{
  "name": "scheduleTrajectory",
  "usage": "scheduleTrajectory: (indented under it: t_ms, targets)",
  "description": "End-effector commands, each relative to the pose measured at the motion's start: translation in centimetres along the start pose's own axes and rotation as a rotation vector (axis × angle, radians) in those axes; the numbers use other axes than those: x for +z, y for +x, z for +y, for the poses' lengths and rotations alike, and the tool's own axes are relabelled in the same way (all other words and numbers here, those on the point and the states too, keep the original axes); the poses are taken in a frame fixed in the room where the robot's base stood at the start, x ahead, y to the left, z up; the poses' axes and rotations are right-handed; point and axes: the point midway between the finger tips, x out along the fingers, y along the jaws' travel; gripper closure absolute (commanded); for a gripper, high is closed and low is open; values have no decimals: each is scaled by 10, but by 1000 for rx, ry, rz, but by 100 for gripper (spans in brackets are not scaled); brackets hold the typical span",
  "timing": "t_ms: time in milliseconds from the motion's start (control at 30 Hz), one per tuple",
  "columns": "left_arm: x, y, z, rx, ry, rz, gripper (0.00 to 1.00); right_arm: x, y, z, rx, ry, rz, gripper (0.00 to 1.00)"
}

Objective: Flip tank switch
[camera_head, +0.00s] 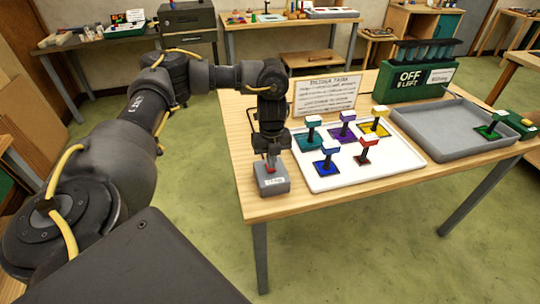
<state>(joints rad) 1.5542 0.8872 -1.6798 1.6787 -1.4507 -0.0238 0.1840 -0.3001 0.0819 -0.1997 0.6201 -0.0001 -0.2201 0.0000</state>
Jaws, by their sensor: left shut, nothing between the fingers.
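A small grey box (272,183) with a white label stands at the near left corner of the wooden table; the label is too small to read. A bit of red shows on top of it, likely its switch (269,167). My left gripper (271,162) points straight down over this box, shut and empty, with its tips at or just above the red part. The fingers hide most of the switch, so its position and any contact cannot be told. My right gripper is not in view.
A white tray (325,184) with several coloured stamp-like pieces lies just right of the box. Behind stand a printed sign (326,95) and a green rack (421,80) reading "OFF" and "LEFT". A grey tray (440,145) lies farther right, with a green-yellow object (521,122) beside it.

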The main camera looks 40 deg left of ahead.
Motion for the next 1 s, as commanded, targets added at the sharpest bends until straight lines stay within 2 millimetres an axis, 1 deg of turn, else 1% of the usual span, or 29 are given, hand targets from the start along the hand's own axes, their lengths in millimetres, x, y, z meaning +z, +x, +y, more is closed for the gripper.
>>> scheduleTrajectory:
  t_ms: [767, 867, 1000]
  targets:
    - [0, 12, 0, 0, 0, 0, 100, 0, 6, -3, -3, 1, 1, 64]
    - [0, 11, 0, 0, 0, 0, 100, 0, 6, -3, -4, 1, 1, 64]
    - [0, 5, 0, 0, 0, 0, 100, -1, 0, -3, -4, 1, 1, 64]
